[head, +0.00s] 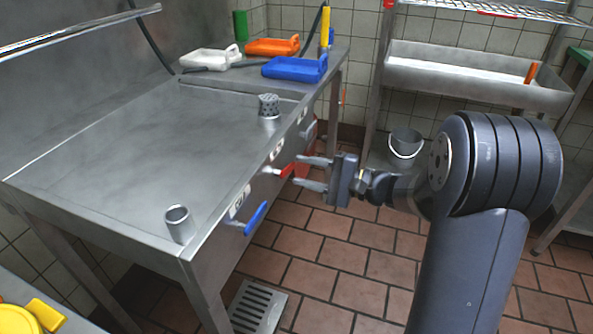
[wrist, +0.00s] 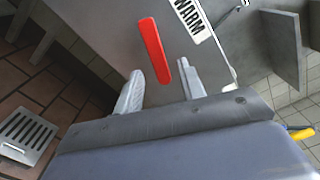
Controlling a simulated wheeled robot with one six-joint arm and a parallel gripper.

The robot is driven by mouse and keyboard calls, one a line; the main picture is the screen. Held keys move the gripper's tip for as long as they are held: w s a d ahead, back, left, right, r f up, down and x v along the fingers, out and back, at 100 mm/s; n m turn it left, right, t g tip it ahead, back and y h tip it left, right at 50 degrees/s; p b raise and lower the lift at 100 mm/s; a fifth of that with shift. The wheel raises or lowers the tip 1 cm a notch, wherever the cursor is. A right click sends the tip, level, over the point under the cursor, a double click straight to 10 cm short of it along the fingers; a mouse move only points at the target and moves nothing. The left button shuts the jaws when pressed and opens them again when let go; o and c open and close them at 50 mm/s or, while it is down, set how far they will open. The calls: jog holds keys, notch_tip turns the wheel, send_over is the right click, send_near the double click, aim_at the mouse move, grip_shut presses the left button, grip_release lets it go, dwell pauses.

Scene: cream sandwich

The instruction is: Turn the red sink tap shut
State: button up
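The red tap lever (head: 279,171) sticks out from the front face of the steel sink unit (head: 110,190), between a blue lever (head: 256,218) and a grey lever (head: 308,131). In the wrist view the red lever (wrist: 152,48) is a flat bar, slightly slanted, beside a label reading WARM (wrist: 192,18). My gripper (head: 299,170) is open in front of the red lever. In the wrist view my gripper (wrist: 160,68) has one finger on each side of the lever's near end, with gaps visible. I cannot tell how deep the lever sits between the fingers.
A steel cup (head: 179,224) and a perforated cup (head: 268,106) stand along the sink's front edge. A floor drain (head: 256,308) lies below the sink.

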jog(key=shift+x, duration=1.35)
jog(key=shift+c, duration=0.4)
grip_shut()
